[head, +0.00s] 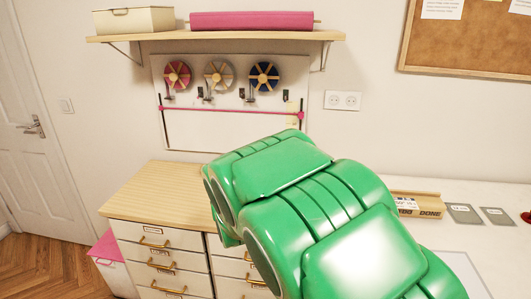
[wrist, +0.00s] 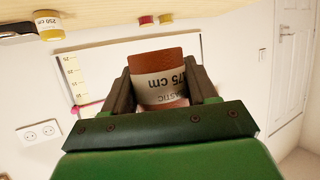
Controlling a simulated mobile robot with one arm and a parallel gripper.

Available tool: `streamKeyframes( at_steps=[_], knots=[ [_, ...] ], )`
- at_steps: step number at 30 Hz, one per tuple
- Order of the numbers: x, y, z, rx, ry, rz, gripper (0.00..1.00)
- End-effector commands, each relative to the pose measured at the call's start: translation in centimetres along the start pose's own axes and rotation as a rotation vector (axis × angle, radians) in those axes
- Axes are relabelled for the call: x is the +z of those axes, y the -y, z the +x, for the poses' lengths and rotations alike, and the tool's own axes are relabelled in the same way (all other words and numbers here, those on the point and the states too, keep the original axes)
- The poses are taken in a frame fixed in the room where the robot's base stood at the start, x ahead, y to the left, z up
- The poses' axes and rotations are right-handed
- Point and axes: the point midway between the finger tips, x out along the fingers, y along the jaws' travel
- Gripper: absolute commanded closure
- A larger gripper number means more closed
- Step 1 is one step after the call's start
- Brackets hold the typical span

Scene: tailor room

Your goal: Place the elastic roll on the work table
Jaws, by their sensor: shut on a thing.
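In the wrist view my gripper (wrist: 162,90) is shut on the elastic roll (wrist: 160,66), a reddish-brown roll with a pale label reading "75 cm". The roll sits between the two dark fingers, apart from the surfaces around it. In the head view my green arm hides the gripper and the roll. A white tabletop (head: 475,245), which may be the work table, shows at the right, partly behind my arm.
A wooden-topped drawer cabinet (head: 150,195) stands left of my arm. On the white top lie a wooden tray marked "DONE" (head: 418,212) and grey cards (head: 463,214). A yellow roll marked "250 cm" (wrist: 48,25) shows by a wooden surface (wrist: 110,14). A wall shelf (head: 230,36) is above.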

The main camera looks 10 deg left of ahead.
Motion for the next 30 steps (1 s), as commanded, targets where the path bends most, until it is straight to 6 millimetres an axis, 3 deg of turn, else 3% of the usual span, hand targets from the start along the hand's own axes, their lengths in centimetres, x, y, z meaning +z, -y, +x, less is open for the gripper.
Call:
streamKeyframes(
  at_steps=[5, 14, 30],
  knots=[
    [0.2, -3.1, -0.1, 0.035, 0.000, 0.013, 0.72],
    [1.4, -12.9, -1.1, 0.142, -0.001, 0.051, 0.72],
    [4.9, -29.1, -6.1, 0.329, -0.001, 0.129, 0.72]
  ],
)
